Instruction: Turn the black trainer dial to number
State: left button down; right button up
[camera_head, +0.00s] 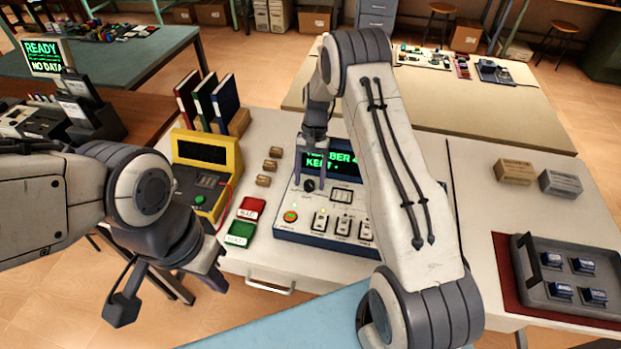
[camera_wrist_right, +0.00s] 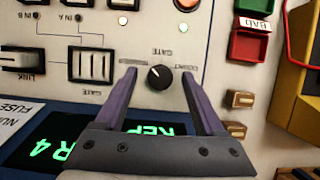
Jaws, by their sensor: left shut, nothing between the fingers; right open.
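The black dial (camera_wrist_right: 159,77) sits on the trainer's pale panel under upside-down lettering in the right wrist view. Its white mark points to the upper left there. In the head view the dial (camera_head: 310,185) is small on the blue-edged trainer (camera_head: 283,226). My right gripper (camera_wrist_right: 158,74) is open, its fingers on either side of the dial and apart from it in the picture; contact depth is unclear. The trainer's screen (camera_head: 318,161) shows green text reading NUMBER 4 and KEPT, partly covered by my right arm. My left gripper (camera_head: 203,284) is shut and empty, left of the trainer.
Red (camera_head: 251,208) and green (camera_head: 240,233) trays and a yellow meter (camera_head: 207,165) stand left of the trainer. Switches (camera_head: 342,224) line its front. A grey tray (camera_head: 572,277) with blue parts is at the right. The white tabletop (camera_head: 490,215) right of my arm has bare room.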

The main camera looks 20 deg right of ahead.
jog(key=b+v, duration=0.1)
jog(key=v, duration=0.9)
jog(key=shift+b, duration=0.4)
jog(key=shift+r, duration=0.2)
